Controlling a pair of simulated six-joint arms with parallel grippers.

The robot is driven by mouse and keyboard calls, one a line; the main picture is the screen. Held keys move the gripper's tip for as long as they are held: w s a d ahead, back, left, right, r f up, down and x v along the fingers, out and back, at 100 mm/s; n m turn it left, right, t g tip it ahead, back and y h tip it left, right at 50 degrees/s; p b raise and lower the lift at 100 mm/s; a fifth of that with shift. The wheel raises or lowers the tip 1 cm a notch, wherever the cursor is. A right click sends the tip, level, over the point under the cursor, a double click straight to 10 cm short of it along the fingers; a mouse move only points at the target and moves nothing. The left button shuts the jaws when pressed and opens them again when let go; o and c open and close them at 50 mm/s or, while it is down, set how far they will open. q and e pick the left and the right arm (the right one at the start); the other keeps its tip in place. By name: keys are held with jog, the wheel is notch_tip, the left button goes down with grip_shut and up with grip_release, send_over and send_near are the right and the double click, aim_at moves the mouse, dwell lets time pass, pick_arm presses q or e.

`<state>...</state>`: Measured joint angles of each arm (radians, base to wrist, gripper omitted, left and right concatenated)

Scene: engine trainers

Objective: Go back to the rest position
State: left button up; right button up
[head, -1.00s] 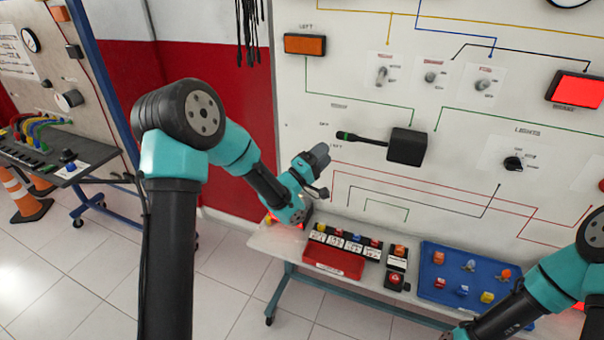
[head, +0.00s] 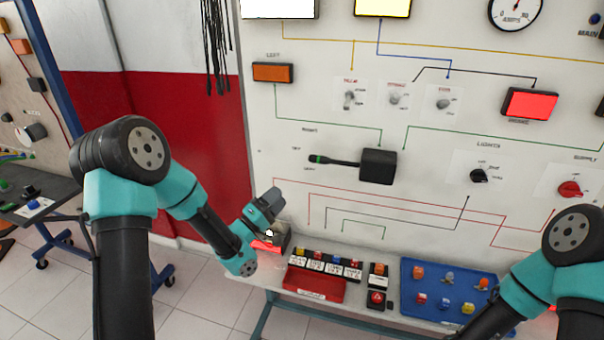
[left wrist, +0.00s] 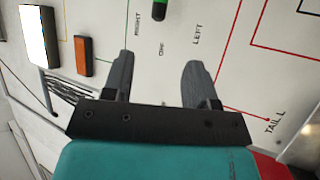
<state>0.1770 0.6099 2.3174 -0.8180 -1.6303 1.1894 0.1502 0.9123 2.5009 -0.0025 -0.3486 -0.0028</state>
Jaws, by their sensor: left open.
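My left gripper (head: 267,207) is at the end of the arm coming in from the left. It is in front of the lower left of the white panel (head: 330,110), below and left of the black stalk switch (head: 377,166). In the left wrist view my left gripper (left wrist: 158,75) has its two dark fingers spread, with nothing between them. The green tip of the stalk (left wrist: 159,10) shows beyond the fingers, at the top. My right arm (head: 560,260) shows at the lower right, but its gripper is outside the picture.
A shelf under the panel holds a red box (head: 315,287) of labelled parts, a small emergency-stop box (head: 377,299) and a blue tray (head: 407,300) with coloured bulbs. A second trainer stands at the left. An orange lamp (head: 273,72) and a lit red lamp (head: 529,104) are on the panel.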

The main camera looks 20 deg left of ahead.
pick_arm(q)
jog(key=shift+f, duration=0.1)
jog(key=s+f+m+g+y, duration=0.1)
jog(key=s+f+g+y, duration=0.1)
jog(key=f, duration=0.5)
jog(key=s+f+g+y, duration=0.2)
jog(key=f+g, duration=0.1)
jog(key=f, duration=0.5)
jog(key=s+f+m+g+y, duration=0.1)
jog(key=s+f+g+y, duration=0.1)
jog(key=f, duration=0.6)
jog(key=shift+s+d+f+m+g+y, duration=0.15)
jog(key=shift+s+f+m+g+y, duration=0.15)
jog(key=shift+g+y, duration=0.3)
jog(key=s+d+f+m+g, duration=0.1)
jog(key=s+f+m+g, duration=0.1)
jog(key=s+f+g, duration=0.3)
jog(key=s+d+f+m+g+y, duration=0.1)
jog(key=s+f+g, duration=0.4)
jog(key=s, duration=0.9)
jog(key=shift+s+d+f+m, duration=0.15)
jog(key=shift+f+m, duration=0.55)
jog(key=shift+f, duration=0.25)
pick_arm(e)
jog(key=shift+c, duration=0.3)
